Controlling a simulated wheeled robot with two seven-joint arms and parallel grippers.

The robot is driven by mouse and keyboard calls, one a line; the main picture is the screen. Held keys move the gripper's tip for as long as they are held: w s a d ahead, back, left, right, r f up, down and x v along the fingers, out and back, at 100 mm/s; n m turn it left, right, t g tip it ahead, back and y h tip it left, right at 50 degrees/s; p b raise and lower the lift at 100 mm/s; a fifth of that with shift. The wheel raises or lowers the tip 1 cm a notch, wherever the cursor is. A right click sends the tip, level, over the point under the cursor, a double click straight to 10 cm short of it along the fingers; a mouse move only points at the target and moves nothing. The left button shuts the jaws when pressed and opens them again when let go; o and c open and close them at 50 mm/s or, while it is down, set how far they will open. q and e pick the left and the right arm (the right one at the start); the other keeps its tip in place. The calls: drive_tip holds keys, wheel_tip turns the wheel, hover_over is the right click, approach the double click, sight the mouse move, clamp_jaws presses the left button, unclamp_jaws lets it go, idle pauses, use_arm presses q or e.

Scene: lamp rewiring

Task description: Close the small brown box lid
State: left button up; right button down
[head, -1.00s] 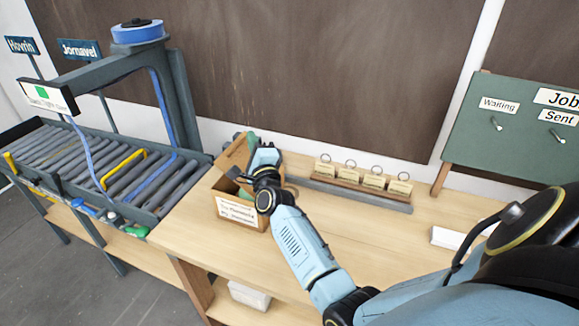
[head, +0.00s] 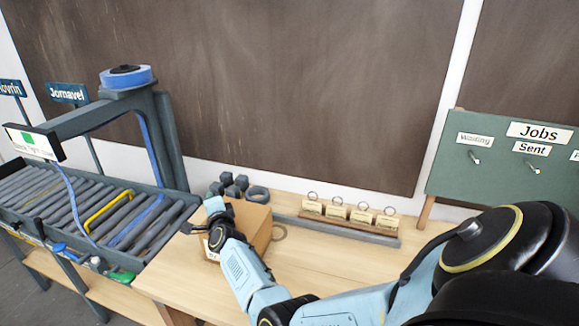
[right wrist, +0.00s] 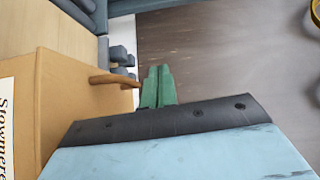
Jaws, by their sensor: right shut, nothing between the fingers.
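The small brown box (head: 258,238) stands on the wooden workbench. Its top looks covered by the lid (head: 250,213), which appears about flat; my arm hides part of it, so I cannot tell if it is fully seated. My right gripper (head: 213,203) is at the box's left side in the head view. In the right wrist view its green fingers (right wrist: 158,88) are shut and empty, beside a brown wooden peg (right wrist: 115,80) on the box (right wrist: 75,100). I cannot tell whether they touch the peg. My left gripper is not in view.
A rack of tags (head: 350,215) stands to the right. A roller conveyor (head: 90,215) is on the left. The bench front (head: 310,275) is clear.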

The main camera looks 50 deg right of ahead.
drive_tip(key=shift+w+a+f+n+g, duration=0.1)
drive_tip(key=shift+w+f+n+g, duration=0.2)
drive_tip(key=shift+f, duration=0.3)
drive_tip(key=shift+s, duration=0.2)
drive_tip(key=shift+s+a+p, duration=0.15)
drive_tip(key=shift+s+p, duration=0.1)
drive_tip(key=shift+p, duration=0.15)
drive_tip(key=p+v, duration=0.2)
drive_tip(key=v, duration=1)
drive_tip(key=shift+s, duration=0.3)
drive_tip(key=shift+r, duration=0.15)
